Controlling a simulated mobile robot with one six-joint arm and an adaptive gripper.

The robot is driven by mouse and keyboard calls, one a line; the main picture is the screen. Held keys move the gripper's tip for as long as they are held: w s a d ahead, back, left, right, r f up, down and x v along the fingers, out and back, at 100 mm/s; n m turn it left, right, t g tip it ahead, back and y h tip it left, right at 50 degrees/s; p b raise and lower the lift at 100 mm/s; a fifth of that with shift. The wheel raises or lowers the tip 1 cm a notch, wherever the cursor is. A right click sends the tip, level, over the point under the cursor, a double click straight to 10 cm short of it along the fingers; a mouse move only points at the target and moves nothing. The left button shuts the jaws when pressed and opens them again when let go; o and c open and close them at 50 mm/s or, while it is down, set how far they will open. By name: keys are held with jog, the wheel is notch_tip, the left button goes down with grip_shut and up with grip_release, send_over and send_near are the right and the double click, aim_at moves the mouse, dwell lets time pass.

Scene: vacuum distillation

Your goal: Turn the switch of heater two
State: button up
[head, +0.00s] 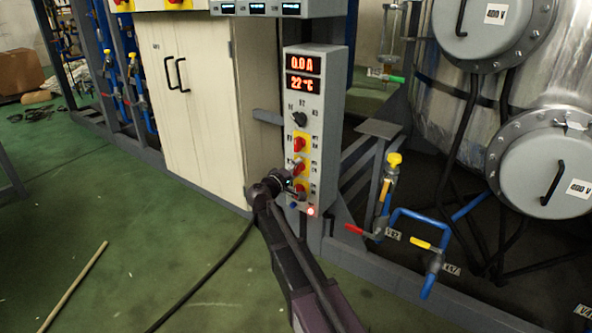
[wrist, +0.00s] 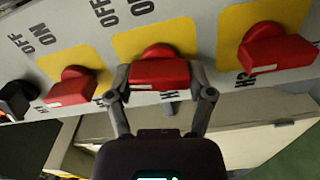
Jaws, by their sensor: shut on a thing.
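The heater control box (head: 327,95) is a tall grey panel with red switches on yellow plates in a column. In the wrist view, three red switches show in a row. The middle one (wrist: 160,72), which I take as heater two's switch from its place in the row, lies between the fingers of my gripper (wrist: 160,80). One finger touches each end of its red handle. The neighbouring switches (wrist: 72,86) and (wrist: 278,48) are free. In the head view my gripper (head: 286,181) is at the lower switches and partly hides them.
A black knob (head: 299,119) sits above the switches, under displays (head: 304,74) reading 0.0 A and 22 °C. A red light (head: 311,211) glows at the bottom. A cream cabinet (head: 195,110) stands left, with valves and pipes (head: 410,215) right. The green floor at left is mostly free.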

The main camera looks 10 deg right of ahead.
jog(key=shift+w+n, duration=0.1)
jog(key=shift+n, duration=1)
jog(key=o, duration=1.1)
jog(key=v, duration=1.2)
